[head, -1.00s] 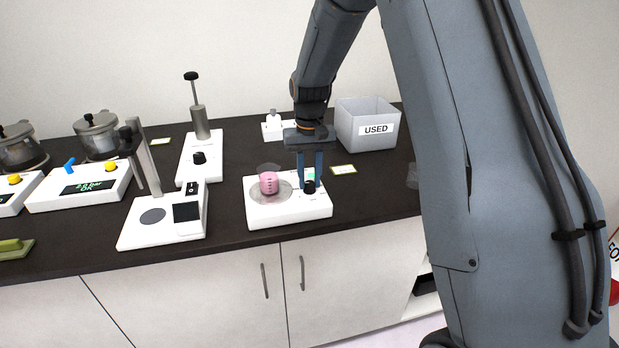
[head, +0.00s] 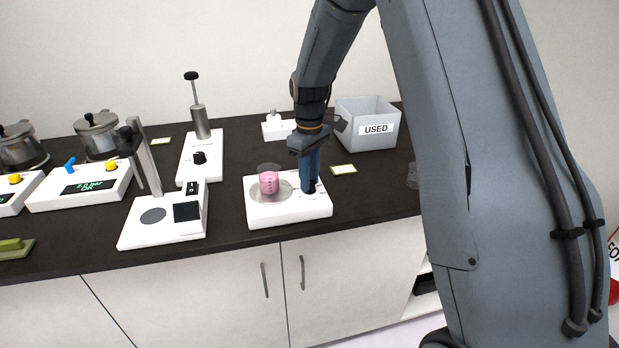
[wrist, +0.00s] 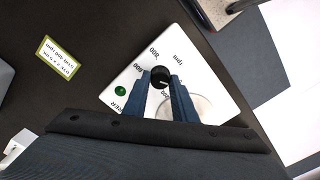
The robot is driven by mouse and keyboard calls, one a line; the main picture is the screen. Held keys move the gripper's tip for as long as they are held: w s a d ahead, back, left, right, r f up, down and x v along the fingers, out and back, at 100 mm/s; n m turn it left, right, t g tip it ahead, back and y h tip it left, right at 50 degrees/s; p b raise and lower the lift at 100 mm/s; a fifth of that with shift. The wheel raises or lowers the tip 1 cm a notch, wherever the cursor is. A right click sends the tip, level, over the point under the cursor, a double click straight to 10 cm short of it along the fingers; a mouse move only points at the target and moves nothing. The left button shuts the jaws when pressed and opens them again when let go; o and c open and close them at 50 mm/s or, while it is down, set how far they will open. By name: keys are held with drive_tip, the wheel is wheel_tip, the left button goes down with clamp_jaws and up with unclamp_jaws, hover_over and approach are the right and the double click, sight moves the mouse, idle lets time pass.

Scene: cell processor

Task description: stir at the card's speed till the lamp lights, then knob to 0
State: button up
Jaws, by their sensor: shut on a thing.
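The white stirrer (head: 290,208) stands near the counter's front edge. A beaker of pink liquid (head: 269,184) sits on its round plate. My gripper (head: 309,188) reaches down to the stirrer's right side. In the wrist view its fingers (wrist: 160,80) are shut on the black knob (wrist: 160,75), one on each side. A pale mark shows on the knob, but I cannot read its setting. A green lamp (wrist: 121,91) is beside the dial; I cannot tell whether it is lit. The green-edged card (wrist: 59,59) lies on the counter, its print too small to read surely.
A grey bin marked USED (head: 376,128) stands behind, to the right. A white device with a tilted post (head: 165,225) is to the left, and another with a metal cylinder (head: 200,155) behind it. Pots (head: 97,136) stand far left.

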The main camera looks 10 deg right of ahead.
drive_tip(key=shift+w+r, duration=0.1)
idle(0.3)
drive_tip(key=o, duration=1)
drive_tip(key=shift+o, duration=0.2)
drive_tip(key=shift+r+b, duration=1.15)
drive_tip(key=shift+r, duration=2.7)
drive_tip(key=s+f+m, duration=0.4)
drive_tip(key=s, duration=0.9)
drive_tip(key=s+d+f+m+t, duration=0.1)
drive_tip(key=s+f+m, duration=0.2)
drive_tip(key=s, duration=0.9)
drive_tip(key=shift+s+d+f+m, duration=0.25)
drive_tip(key=shift+s+f+m, duration=0.1)
drive_tip(key=shift+m, duration=0.15)
